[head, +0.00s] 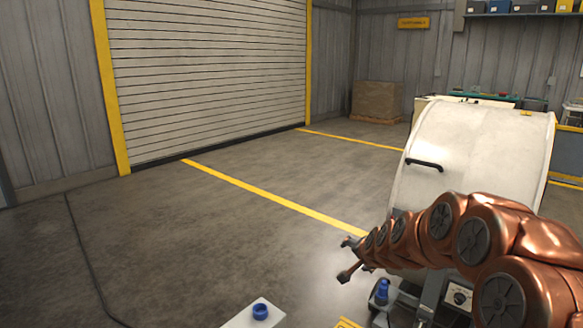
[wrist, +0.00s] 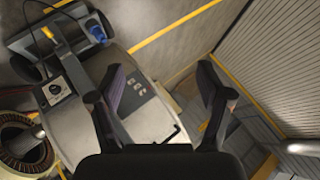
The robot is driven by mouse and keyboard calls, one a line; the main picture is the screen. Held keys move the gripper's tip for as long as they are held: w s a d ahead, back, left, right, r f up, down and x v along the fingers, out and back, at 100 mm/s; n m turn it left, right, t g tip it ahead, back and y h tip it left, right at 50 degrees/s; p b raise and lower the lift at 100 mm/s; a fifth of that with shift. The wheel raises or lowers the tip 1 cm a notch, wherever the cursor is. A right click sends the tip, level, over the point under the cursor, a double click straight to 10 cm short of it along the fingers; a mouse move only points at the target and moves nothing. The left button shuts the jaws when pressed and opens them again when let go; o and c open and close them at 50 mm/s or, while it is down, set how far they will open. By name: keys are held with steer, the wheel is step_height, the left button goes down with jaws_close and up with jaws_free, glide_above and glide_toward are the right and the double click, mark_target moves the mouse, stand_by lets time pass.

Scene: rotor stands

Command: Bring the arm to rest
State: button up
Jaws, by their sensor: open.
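My arm, in copper-coloured links, reaches in from the lower right of the head view. My gripper (head: 347,258) is at its far end, in front of the white curved housing (head: 470,150) with a black handle. In the wrist view my gripper (wrist: 165,75) has its two dark fingers spread wide apart, with nothing between them. Below the fingers are a pale panel (wrist: 150,118) and the floor. The gripper touches nothing that I can see.
A blue knob (head: 260,311) on a pale block and another blue part (head: 382,290) stand low in front. A copper-wound ring (wrist: 22,145) is at the left of the wrist view. A shutter door (head: 210,70) closes the back. Open floor (head: 150,240) lies left.

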steer(key=s+a+r+n+g+p, duration=0.2)
steer(key=s+r, duration=0.1)
steer(key=s, duration=0.4)
steer(key=s+a+r+n+g+y+p, duration=0.1)
steer(key=s+r+n+p, duration=0.1)
steer(key=s, duration=0.5)
steer(key=s+a+r+n+g+p, duration=0.1)
steer(key=s+a+r+g+p, duration=0.15)
steer(key=s, duration=0.45)
steer(key=s+d+r+n+g+p, duration=0.1)
steer(key=s+r+g+p, duration=0.1)
steer(key=s, duration=0.8)
steer(key=s+d+r+n+g+h+p, duration=0.1)
steer(key=s+d+r+g+p, duration=0.1)
steer(key=s, duration=0.7)
steer(key=s+d+r+n+g+h+p, duration=0.1)
steer(key=s+d+r+n+g+p, duration=0.1)
steer(key=s, duration=0.8)
steer(key=shift+s+d+r+p, duration=0.25)
steer(key=shift+s+r+p, duration=0.1)
steer(key=shift+r, duration=0.45)
